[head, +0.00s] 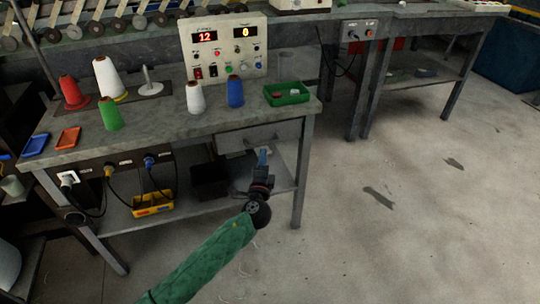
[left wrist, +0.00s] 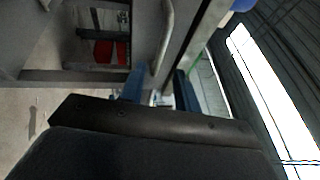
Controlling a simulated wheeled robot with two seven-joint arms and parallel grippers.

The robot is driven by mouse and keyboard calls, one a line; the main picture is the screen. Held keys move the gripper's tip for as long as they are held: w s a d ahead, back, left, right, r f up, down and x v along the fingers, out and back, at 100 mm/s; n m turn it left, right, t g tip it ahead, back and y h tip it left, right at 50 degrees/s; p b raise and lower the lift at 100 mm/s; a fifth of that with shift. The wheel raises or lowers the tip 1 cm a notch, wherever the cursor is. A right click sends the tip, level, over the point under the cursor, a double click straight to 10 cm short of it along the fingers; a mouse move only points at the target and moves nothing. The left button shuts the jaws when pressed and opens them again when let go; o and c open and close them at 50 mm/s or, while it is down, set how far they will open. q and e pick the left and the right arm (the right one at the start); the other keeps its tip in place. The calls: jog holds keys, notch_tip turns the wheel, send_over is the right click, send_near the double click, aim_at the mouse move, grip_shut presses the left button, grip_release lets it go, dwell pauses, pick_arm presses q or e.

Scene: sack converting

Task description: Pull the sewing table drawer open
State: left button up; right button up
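The sewing table (head: 160,128) has a grey drawer (head: 284,131) under the right part of its top. The drawer front looks closed, level with the table frame. My left gripper (head: 263,156) is just in front of and slightly below the drawer front. In the left wrist view its two blue fingers (left wrist: 160,88) stand apart, so it is open. A pale curved bar, seemingly the drawer handle (left wrist: 164,42), shows ahead between the lines of the fingers. I cannot tell whether they touch it. My right gripper is not in view.
Thread cones, a control box (head: 224,48) and a green tray (head: 286,94) stand on the table. A black bin (head: 209,180) and a yellow box (head: 153,203) sit on the lower shelf. A table leg (head: 303,172) is right of my gripper. Floor at right is clear.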

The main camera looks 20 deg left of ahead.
aim_at(265, 143)
pick_arm(q)
jog(key=shift+p+x, duration=0.35)
jog(key=shift+x, duration=3.45)
jog(key=shift+f, duration=0.1)
grip_shut()
